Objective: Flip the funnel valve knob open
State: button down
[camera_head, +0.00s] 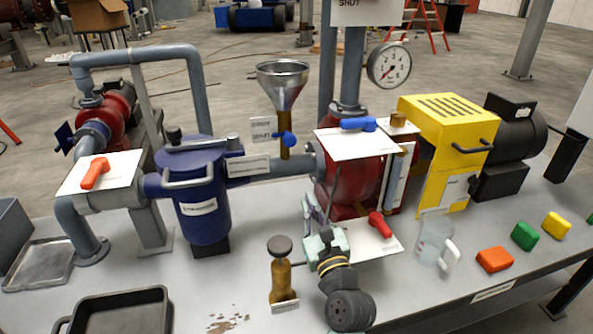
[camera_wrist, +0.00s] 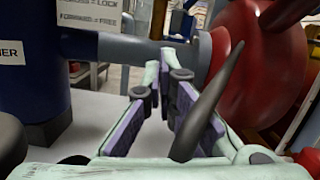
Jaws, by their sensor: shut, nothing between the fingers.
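The steel funnel (camera_head: 283,80) stands on a brass stem above the grey pipe, left of the red pump body. Its blue valve knob (camera_head: 285,139) sits on the stem beside a small "SHUT" tag (camera_head: 262,129). The knob does not show clearly in the wrist view. My gripper (camera_head: 311,202) is in front of the pump, below and slightly right of the knob in the head view, apart from it. In the wrist view its purple-padded fingers (camera_wrist: 168,66) are shut and empty, pointing toward the grey pipe (camera_wrist: 135,48).
The blue strainer (camera_head: 203,190) stands left of my gripper, the red pump (camera_head: 345,180) behind it. A dark tapered bar (camera_wrist: 208,100) crosses the right finger in the wrist view. A red lever (camera_head: 380,224) and a clear jug (camera_head: 434,240) are to the right.

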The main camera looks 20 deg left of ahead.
aim_at(292, 145)
jog(key=w+a+r+p, duration=0.3)
jog(key=w+a+r, duration=0.3)
jog(key=w, duration=0.1)
jog(key=shift+w+a+p, duration=0.25)
jog(key=shift+w+p, duration=0.05)
notch_tip(292, 145, up, 4)
jog(key=p, duration=0.4)
jog(key=shift+f, duration=0.2)
